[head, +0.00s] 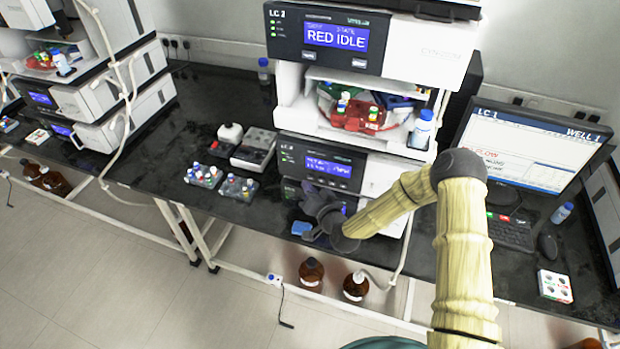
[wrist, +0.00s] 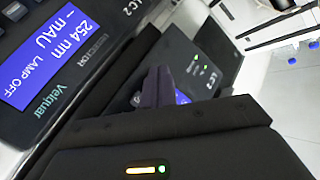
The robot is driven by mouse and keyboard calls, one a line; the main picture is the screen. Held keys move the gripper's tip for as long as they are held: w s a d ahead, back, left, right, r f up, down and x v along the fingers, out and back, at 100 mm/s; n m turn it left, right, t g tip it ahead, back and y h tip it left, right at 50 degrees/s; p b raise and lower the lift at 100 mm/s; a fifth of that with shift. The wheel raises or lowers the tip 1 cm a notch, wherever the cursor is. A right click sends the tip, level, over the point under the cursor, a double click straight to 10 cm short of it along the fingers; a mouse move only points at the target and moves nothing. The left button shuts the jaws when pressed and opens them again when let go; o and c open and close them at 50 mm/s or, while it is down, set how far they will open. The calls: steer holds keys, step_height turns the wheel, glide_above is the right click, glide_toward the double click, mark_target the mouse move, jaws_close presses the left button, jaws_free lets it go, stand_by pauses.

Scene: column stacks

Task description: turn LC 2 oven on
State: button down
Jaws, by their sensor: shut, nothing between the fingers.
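My gripper (head: 312,193) is shut and empty, low in front of the middle instrument stack. In the wrist view its dark fingers (wrist: 160,80) point at the front panel of a lower module (wrist: 207,85) labelled LC 2. That panel has small green lights and a blue screen (wrist: 182,97), partly hidden behind the fingers. In the head view this lowest module (head: 291,190) is largely covered by my gripper and arm. I cannot read its screen, and whether the fingers touch the panel is unclear. No oven name is legible.
The detector (wrist: 52,60) above reads 254 nm, LAMP OFF. The top module's screen (head: 335,37) reads RED IDLE. A monitor (head: 525,148) stands right.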

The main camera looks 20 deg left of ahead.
steer(key=shift+w, duration=0.1)
stand_by(0.4)
steer(key=shift+w+b, duration=0.3)
steer(key=shift+w, duration=0.45)
stand_by(0.9)
steer(key=shift+s+b, duration=0.15)
steer(key=shift+b, duration=0.15)
steer(key=shift+s, duration=0.7)
steer(key=shift+s, duration=0.1)
steer(key=s, duration=0.4)
steer(key=shift+s+a, duration=0.2)
steer(key=shift+s, duration=0.2)
stand_by(0.4)
